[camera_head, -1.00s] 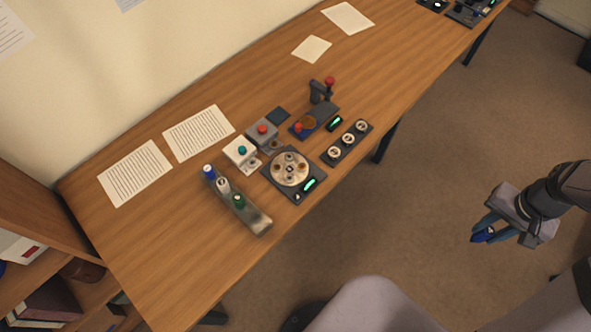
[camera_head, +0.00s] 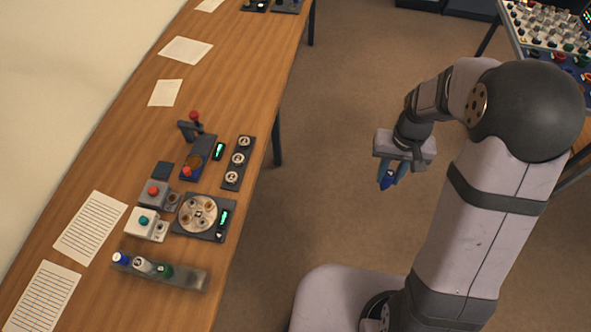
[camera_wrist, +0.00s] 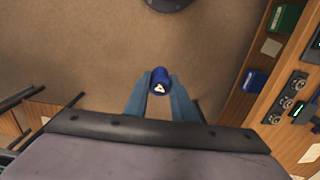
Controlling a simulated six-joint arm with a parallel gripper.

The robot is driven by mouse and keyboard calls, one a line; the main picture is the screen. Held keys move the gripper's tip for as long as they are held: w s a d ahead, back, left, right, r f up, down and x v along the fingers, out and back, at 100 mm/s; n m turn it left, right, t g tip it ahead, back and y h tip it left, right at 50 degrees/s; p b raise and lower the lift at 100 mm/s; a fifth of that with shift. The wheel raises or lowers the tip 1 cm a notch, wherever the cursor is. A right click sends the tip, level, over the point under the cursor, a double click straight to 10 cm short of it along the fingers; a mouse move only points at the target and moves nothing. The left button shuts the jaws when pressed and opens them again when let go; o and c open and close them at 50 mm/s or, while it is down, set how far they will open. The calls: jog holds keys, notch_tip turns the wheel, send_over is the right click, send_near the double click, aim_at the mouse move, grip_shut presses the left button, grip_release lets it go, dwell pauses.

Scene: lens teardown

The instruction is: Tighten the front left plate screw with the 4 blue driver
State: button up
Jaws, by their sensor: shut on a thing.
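My gripper (camera_head: 390,171) is in the air over the floor, to the right of the table and well apart from it. It is shut on a blue driver (camera_head: 387,181). In the wrist view the driver's blue end (camera_wrist: 160,80) shows a white mark, which I cannot read surely as a 4, between the two blue fingers. The driver's tip is hidden. The round metal plate (camera_head: 186,222) with several screws sits on a dark base (camera_head: 218,235) near the table's right edge. The screws are too small to tell how far in they sit.
A grey rack (camera_head: 190,280) on the table holds blue, white and green drivers. A strip with three dials (camera_head: 238,158) lies further back. Open floor separates gripper and table.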

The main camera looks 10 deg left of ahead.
jog(key=s+a+f+n+p, duration=0.15)
jog(key=s+a+n, duration=0.35)
jog(key=a, duration=0.8)
jog(key=s+a+f+n, duration=0.3)
jog(key=s+a, duration=0.4)
jog(key=a, duration=0.6)
jog(key=s+a+f+n+p, duration=0.1)
jog(key=s+a+f+n, duration=0.35)
jog(key=a, duration=0.85)
jog(key=a+r+m, duration=0.6)
jog(key=a+m, duration=0.2)
jog(key=m, duration=1.1)
jog(key=shift+w+a+r, duration=0.2)
jog(key=shift+a+r, duration=0.15)
jog(key=shift+r, duration=0.05)
jog(key=shift+m, duration=0.25)
